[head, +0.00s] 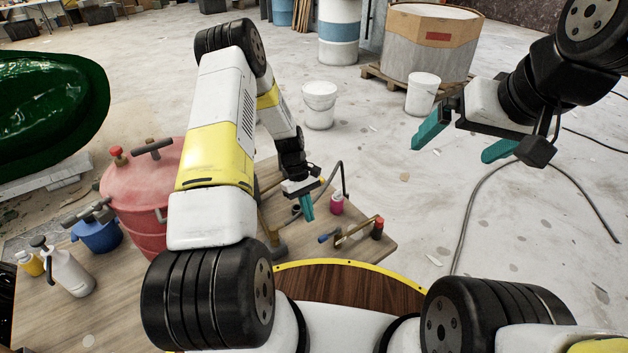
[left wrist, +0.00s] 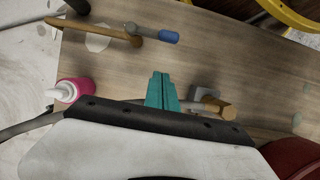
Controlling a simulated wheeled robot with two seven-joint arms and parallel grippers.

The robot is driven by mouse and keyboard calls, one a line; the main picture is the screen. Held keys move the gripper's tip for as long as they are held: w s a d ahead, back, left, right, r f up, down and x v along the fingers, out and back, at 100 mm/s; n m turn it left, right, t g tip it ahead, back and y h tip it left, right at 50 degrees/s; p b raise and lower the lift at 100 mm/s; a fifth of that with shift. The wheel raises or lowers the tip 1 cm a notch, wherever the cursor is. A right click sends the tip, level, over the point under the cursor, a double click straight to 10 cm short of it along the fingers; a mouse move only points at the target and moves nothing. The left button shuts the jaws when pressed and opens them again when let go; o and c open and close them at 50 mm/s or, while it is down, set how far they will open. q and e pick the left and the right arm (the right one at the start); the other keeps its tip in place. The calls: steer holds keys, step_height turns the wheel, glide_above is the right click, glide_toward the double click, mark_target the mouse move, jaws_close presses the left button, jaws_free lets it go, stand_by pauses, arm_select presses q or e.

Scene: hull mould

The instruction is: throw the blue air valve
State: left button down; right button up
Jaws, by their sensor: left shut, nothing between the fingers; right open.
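The blue air valve is a grey lever with a blue grip (head: 328,237) beside a brass pipe (head: 358,231) on the wooden table. In the left wrist view the blue grip (left wrist: 168,37) shows at the top, pointing right. My left gripper (head: 308,208) is shut and empty, pointing down over the table, a little beyond and left of the blue grip in the head view. In the left wrist view its closed teal fingers (left wrist: 162,92) are apart from the valve. My right gripper (head: 465,143) is open and empty, raised at the right, far from the valve.
A red-capped fitting (head: 377,228) stands at the pipe's right end. A pink bottle (head: 337,204) stands near my left gripper. A red pressure pot (head: 147,200), a blue pot (head: 97,234) and a white spray bottle (head: 68,270) are at the left. A hose (head: 340,175) arches behind.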

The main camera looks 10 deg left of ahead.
arm_select(q)
steer(key=shift+s+d+f, duration=0.55)
steer(key=shift+s+d, duration=0.3)
steer(key=shift+s+d+f, duration=0.5)
steer(key=shift+s+d, duration=0.35)
